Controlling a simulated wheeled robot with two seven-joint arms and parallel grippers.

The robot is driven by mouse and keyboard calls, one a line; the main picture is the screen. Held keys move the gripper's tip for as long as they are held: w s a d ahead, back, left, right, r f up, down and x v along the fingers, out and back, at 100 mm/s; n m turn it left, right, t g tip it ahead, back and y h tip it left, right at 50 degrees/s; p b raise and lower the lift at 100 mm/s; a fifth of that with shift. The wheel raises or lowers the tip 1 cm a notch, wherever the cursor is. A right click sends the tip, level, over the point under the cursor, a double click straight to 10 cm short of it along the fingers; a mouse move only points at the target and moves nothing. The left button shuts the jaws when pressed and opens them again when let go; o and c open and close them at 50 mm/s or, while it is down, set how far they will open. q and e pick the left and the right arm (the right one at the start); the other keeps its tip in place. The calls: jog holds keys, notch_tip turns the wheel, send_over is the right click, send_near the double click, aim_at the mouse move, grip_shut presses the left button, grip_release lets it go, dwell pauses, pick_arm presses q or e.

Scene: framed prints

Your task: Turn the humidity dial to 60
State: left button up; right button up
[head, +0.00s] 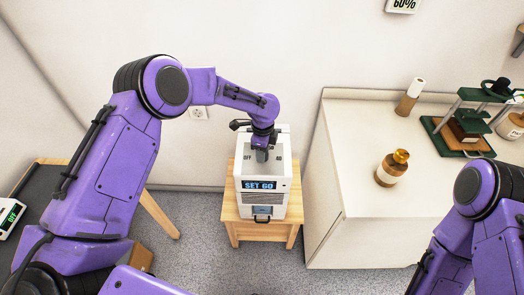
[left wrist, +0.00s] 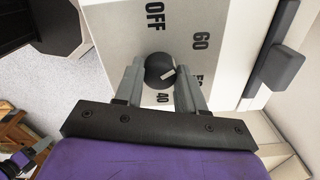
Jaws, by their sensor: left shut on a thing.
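The white humidifier box (head: 282,172) stands on a small wooden stool. Its blue display (head: 259,185) reads what looks like SET 60; the first digit could be a G. My left gripper (head: 262,155) reaches down onto the top panel. In the left wrist view its fingers are shut on the round dark dial (left wrist: 159,68), one on each side. A white mark shows on the dial's lower right; its exact heading is hard to read. OFF, 60 and 40 are printed around the dial, and another label is partly hidden by a finger.
A white cabinet (head: 345,145) stands to the right, with an amber jar (head: 391,168), a brown bottle (head: 409,97) and a green press (head: 466,129). A wall sign (head: 403,5) reads 60%. The wooden stool (head: 262,229) stands on grey floor.

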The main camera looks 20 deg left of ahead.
pick_arm(q)
jog(key=shift+s+d+f, duration=0.2)
jog(key=shift+f, duration=0.05)
jog(key=o, duration=1)
jog(key=shift+o, duration=0.3)
jog(key=shift+w+d, duration=0.1)
jog(key=shift+w+r, duration=0.1)
jog(key=shift+r, duration=0.2)
notch_tip(320, 180, up, 10)
jog(key=b, duration=0.2)
